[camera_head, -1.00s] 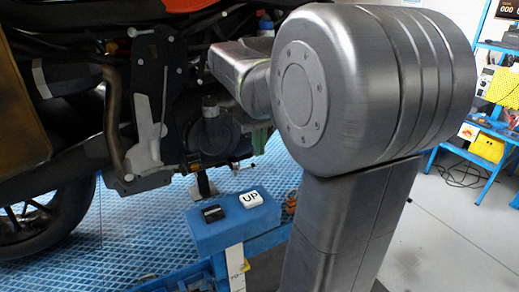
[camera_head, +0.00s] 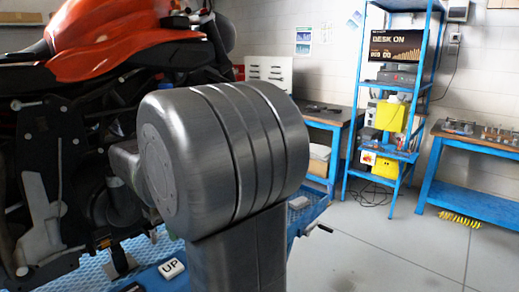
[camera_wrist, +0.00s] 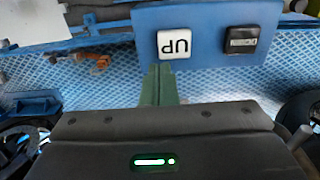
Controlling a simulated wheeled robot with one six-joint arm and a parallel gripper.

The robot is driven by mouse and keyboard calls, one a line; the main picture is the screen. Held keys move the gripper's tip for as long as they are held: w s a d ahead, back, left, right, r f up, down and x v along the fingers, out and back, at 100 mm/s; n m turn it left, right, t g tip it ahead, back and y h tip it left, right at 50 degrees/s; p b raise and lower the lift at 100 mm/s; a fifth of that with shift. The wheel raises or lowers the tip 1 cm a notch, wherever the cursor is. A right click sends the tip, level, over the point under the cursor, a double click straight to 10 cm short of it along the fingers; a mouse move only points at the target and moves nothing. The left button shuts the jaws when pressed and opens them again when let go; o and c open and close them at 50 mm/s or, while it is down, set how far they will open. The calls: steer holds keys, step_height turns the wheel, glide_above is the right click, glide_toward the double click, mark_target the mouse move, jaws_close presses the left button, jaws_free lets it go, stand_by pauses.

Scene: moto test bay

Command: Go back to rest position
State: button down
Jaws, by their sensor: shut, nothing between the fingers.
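My gripper (camera_wrist: 160,84) shows in the wrist view as two green fingers closed together with nothing between them. Its tips are just below the white UP button (camera_wrist: 178,43) in the picture; I cannot tell whether they touch anything. A black button (camera_wrist: 241,39) sits beside it on the blue control box (camera_wrist: 210,17). In the head view my grey arm fills the middle and hides the gripper. The UP button (camera_head: 172,268) shows there at the bottom edge.
An orange motorcycle (camera_head: 120,45) stands on a blue lift at the left. A blue shelf rack (camera_head: 387,130) with a lit display and a blue workbench (camera_head: 470,203) stand at the back right. The grey floor (camera_head: 390,250) at the right is mostly clear.

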step_height(320, 180, down, 3)
steer(key=shift+a+f+b, duration=0.1)
steer(key=shift+b, duration=0.55)
steer(key=f+b, duration=0.1)
steer(key=b, duration=0.1)
steer(key=shift+w+f+b, duration=0.1)
steer(key=shift+f+b, duration=0.15)
steer(key=shift+b, duration=0.05)
step_height(320, 180, up, 9)
steer(key=shift+f, duration=0.15)
